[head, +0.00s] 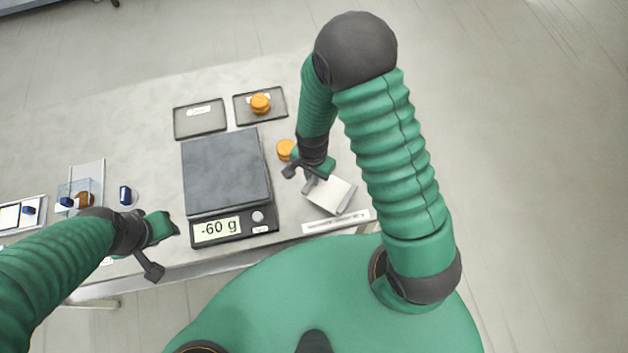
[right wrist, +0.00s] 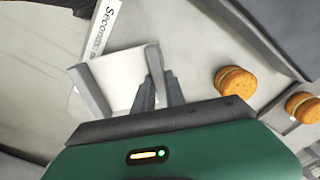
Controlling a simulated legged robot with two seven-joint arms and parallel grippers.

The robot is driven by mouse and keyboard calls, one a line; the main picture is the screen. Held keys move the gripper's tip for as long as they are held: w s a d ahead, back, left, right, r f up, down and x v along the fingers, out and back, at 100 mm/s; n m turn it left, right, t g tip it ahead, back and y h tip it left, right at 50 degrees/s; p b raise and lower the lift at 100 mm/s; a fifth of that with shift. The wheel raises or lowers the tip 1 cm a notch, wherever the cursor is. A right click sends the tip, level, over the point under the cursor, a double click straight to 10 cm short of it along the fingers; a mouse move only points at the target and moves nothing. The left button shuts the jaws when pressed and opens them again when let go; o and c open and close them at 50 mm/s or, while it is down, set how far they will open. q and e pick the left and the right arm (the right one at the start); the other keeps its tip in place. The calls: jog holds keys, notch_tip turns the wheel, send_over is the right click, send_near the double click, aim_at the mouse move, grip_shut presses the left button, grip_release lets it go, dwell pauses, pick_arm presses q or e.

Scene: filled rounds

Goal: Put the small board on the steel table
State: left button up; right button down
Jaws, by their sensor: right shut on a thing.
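The small board (head: 332,194) is a pale white plate with grey raised sides, at the right front of the light grey table (head: 150,90). It also shows in the right wrist view (right wrist: 118,80). My right gripper (head: 308,182) is shut on one grey side of the board. I cannot tell whether the board touches the table. My left gripper (head: 164,248) is open and empty near the table's front edge.
A scale (head: 226,172) reading -60 g stands left of the board. Two dark trays (head: 200,119) lie behind it, one with orange rounds (head: 260,103). Another orange round (head: 286,150) lies beside my right gripper. A label strip (head: 336,222) lies in front.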

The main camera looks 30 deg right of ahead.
jog(key=f+b, duration=0.1)
jog(key=f, duration=0.1)
jog(key=f+b, duration=0.1)
jog(key=b, duration=0.1)
jog(key=shift+s+a+f, duration=0.1)
jog(key=shift+a+f, duration=0.1)
jog(key=shift+f, duration=0.15)
jog(key=shift+d+r, duration=0.1)
jog(key=shift+r, duration=0.1)
jog(key=shift+d, duration=0.15)
jog(key=c, duration=1.4)
grip_release()
jog(key=shift+d+f, duration=0.1)
jog(key=shift+d, duration=0.1)
jog(key=shift+a, duration=0.15)
